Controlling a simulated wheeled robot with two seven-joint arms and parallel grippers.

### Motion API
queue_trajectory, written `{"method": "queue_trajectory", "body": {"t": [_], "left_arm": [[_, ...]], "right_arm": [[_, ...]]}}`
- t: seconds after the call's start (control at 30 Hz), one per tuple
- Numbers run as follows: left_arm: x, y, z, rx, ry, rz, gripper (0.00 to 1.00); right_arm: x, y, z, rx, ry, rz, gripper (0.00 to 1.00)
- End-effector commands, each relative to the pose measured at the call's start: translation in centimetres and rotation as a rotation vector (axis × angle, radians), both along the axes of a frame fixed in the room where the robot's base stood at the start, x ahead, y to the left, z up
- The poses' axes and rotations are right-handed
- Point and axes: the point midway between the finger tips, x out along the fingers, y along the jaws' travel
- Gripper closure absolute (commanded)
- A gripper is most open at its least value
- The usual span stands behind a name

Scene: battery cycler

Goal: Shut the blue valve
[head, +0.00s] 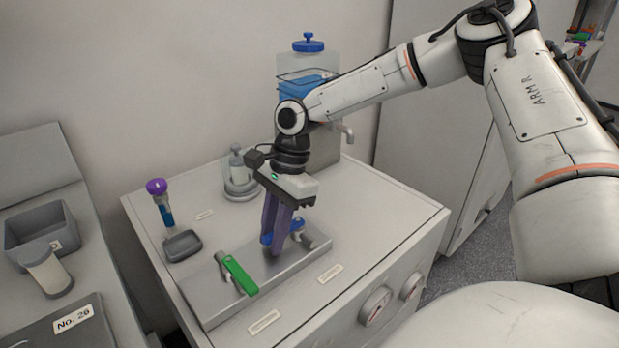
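The blue valve handle (297,224) sits on a grey metal plate (206,307) on top of the cabinet. Parts of it show on both sides of my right gripper's purple fingers, and its middle is hidden behind them. My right gripper (272,244) points down at the handle, with the fingertips at its level. Whether the fingers are closed on it or only around it, I cannot tell. My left gripper is not in view.
A green valve handle (240,275) is on the same plate, left of the blue one. Two round gauges (375,306) are on the cabinet front.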

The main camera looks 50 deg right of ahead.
Motion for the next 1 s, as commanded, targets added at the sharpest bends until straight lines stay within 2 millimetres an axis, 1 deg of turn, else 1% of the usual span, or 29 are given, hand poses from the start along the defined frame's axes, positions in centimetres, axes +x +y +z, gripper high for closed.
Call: {"method": "queue_trajectory", "body": {"t": [0.1, 0.13, 0.17, 0.47, 0.57, 0.8, 1.0], "left_arm": [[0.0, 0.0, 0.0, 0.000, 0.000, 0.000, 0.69], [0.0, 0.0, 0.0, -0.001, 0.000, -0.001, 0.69], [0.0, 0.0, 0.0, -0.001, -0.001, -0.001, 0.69], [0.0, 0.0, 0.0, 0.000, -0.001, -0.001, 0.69], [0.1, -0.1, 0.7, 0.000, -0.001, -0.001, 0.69], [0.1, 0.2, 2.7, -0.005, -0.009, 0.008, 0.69], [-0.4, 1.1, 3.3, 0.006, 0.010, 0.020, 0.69]], "right_arm": [[0.2, 0.0, 0.1, -0.001, -0.005, -0.001, 0.82], [0.2, 0.0, 0.1, -0.001, -0.005, -0.001, 0.75], [0.2, 0.0, 0.1, -0.001, -0.005, -0.001, 0.73], [0.1, 0.0, 0.0, 0.000, -0.004, 0.000, 0.73], [0.1, -0.2, 0.7, 0.000, -0.004, -0.001, 0.73], [0.2, -1.0, 3.6, 0.000, -0.004, -0.001, 0.73], [0.2, -1.7, 5.9, 0.000, -0.005, -0.002, 0.73]]}}
